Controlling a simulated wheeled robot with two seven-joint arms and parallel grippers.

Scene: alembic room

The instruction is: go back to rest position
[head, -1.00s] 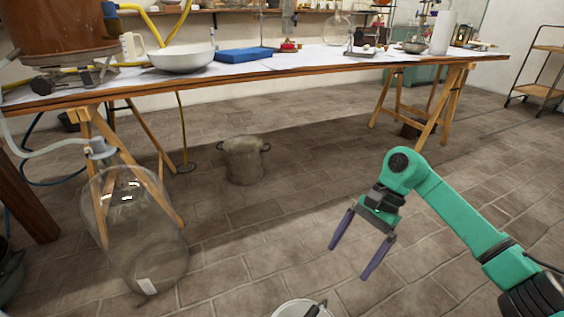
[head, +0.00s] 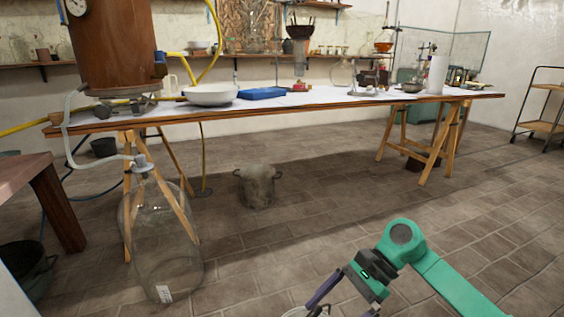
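My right arm comes in from the lower right, green with a dark wrist. Its gripper (head: 338,304) points down toward the bottom edge of the head view. The two purple fingers are spread apart and nothing shows between them. The fingertips are partly cut off by the picture's edge. A pale round rim (head: 299,312) shows just below the left finger, mostly out of view; I cannot tell whether they touch. My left gripper is not in view.
A long trestle table (head: 330,100) holds a white bowl (head: 210,95) and a blue book-like block (head: 262,93). A big glass bottle (head: 165,250) and a grey pot (head: 258,187) stand on the floor. A shelf cart (head: 545,110) is at right.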

